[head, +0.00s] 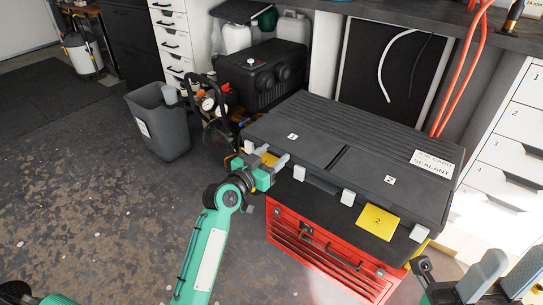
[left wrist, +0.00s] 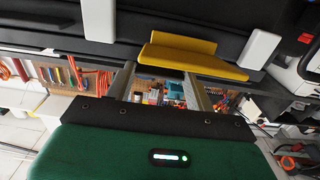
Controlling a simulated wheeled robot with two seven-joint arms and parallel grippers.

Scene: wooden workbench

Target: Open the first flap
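A black case (head: 345,150) with two flaps marked 1 and 2 lies closed on top of a red tool chest (head: 320,262). Flap 1 (head: 298,132) is the left one. A yellow tab (head: 268,158) shows at its front edge, and a yellow tab also shows in the left wrist view (left wrist: 195,60). My left gripper (head: 266,155) is at this tab with its fingers apart, one on each side in the head view. I cannot tell whether they touch it. My right gripper (head: 505,272) shows at the bottom right, fingers apart and empty, away from the case.
Flap 2 (head: 385,180) has its own yellow tab (head: 378,221). White latches (head: 348,198) line the case's front edge. A grey bin (head: 160,120) and a black compressor-like unit (head: 262,75) stand left and behind. White drawers (head: 500,165) stand at the right. The floor at left front is clear.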

